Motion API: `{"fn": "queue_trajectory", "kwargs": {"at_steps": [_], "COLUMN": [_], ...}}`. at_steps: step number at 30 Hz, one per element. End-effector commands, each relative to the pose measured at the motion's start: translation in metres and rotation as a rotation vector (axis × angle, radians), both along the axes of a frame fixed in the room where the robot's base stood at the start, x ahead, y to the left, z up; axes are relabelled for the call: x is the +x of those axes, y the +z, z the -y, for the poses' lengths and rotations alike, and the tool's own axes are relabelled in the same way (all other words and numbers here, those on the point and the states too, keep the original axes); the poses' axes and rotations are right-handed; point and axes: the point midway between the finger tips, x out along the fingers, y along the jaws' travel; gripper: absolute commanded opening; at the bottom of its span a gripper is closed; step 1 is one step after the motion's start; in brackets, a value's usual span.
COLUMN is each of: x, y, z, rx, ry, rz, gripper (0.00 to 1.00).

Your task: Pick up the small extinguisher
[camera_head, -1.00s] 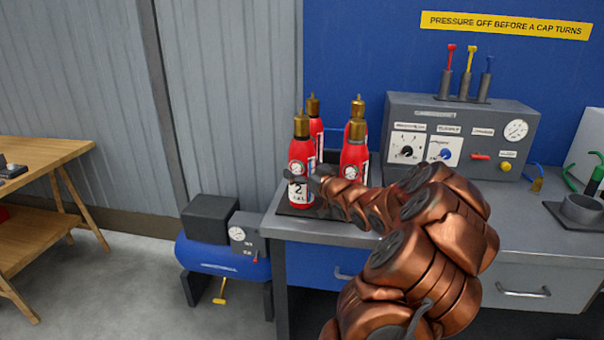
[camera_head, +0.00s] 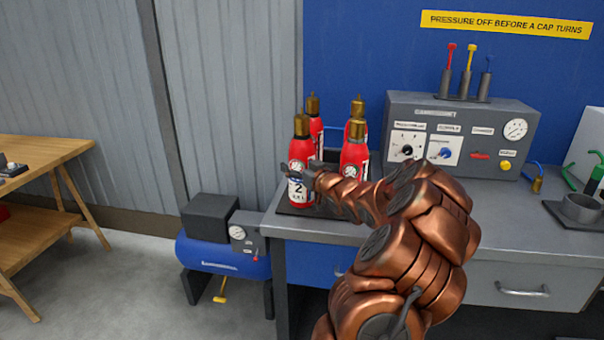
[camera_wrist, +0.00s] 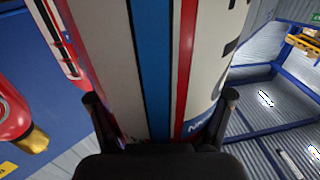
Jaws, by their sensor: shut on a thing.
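The small extinguisher (camera_head: 300,150) is red with a brass top, a gauge and a white label with a "2". It stands upright at the front left of a group of similar red extinguishers on a dark tray (camera_head: 292,210) at the bench's left end. My gripper (camera_head: 302,174) is shut on its body at label height. In the wrist view the extinguisher's label (camera_wrist: 160,60), with blue and red stripes, fills the middle between my two dark fingers (camera_wrist: 163,115). Whether its base touches the tray is hard to tell.
Other red extinguishers (camera_head: 354,155) stand close behind and to the right. A grey test panel (camera_head: 460,120) with dials stands further right on the bench (camera_head: 510,225). A blue compressor (camera_head: 220,258) sits on the floor at left, with a wooden table (camera_head: 45,150) beyond it.

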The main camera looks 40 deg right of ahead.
Motion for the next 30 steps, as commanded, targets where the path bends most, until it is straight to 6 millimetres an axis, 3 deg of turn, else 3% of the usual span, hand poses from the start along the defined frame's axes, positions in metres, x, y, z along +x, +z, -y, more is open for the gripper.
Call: {"fn": "queue_trajectory", "kwargs": {"at_steps": [2,14,23,30], "x": [0.0,0.0,0.0,0.0], "y": [0.0,0.0,0.004,0.029], "z": [0.0,0.0,0.0,0.0], "rx": [0.0,-0.001,-0.002,-0.005], "ry": [0.0,0.0,0.0,0.0], "rz": [0.0,0.0,0.003,0.007], "gripper": [0.51,0.09,0.09,0.09]}}
